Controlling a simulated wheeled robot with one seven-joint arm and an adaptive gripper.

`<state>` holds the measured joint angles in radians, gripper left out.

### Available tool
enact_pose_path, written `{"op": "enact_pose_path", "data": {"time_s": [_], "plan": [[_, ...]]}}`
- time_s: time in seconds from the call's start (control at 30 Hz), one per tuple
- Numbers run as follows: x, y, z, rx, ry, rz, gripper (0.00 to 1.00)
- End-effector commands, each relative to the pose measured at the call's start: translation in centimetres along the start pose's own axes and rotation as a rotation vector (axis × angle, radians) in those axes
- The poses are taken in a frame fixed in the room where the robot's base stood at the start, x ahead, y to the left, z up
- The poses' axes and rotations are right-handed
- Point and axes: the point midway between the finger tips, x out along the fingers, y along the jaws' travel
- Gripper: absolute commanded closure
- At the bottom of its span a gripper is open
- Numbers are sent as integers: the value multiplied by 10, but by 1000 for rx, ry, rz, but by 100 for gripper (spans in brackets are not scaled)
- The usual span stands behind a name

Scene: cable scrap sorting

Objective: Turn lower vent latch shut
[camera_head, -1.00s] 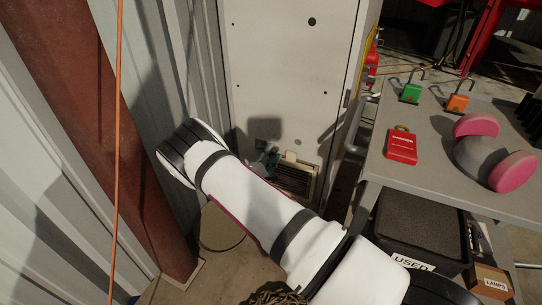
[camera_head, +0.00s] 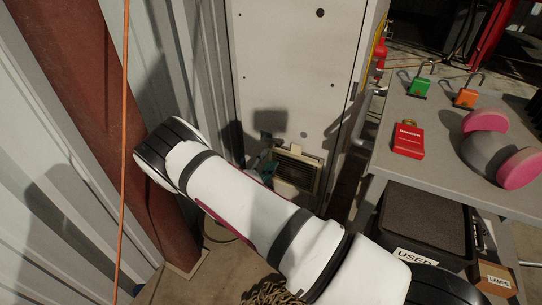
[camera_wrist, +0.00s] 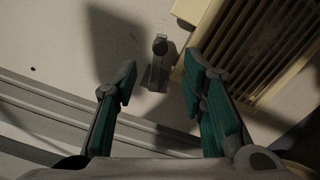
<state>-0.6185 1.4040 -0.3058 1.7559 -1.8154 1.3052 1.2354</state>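The vent (camera_head: 298,170) is a beige-framed louvre low on the pale cabinet; it also fills the upper right of the wrist view (camera_wrist: 262,45). A small grey latch (camera_wrist: 155,70) with a dark round knob at its upper end stands beside the vent's left edge. My gripper (camera_wrist: 160,75) is open, with one green-padded finger on each side of the latch in the picture. I see no finger touching it; the depth between them is unclear. In the head view my gripper (camera_head: 262,160) is small and partly hidden by my arm.
A corrugated wall (camera_head: 50,150) and a rust-brown post (camera_head: 85,125) stand close on the left, with an orange cable (camera_head: 125,170) hanging in front.

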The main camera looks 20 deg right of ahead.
Motion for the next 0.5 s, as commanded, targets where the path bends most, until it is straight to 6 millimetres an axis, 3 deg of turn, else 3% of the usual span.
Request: {"op": "enact_pose_path", "data": {"time_s": [0.37,0.5], "plan": [[-5,0,0,0,-1,0,62],[-3,6,5,9,-19,-10,94]]}}
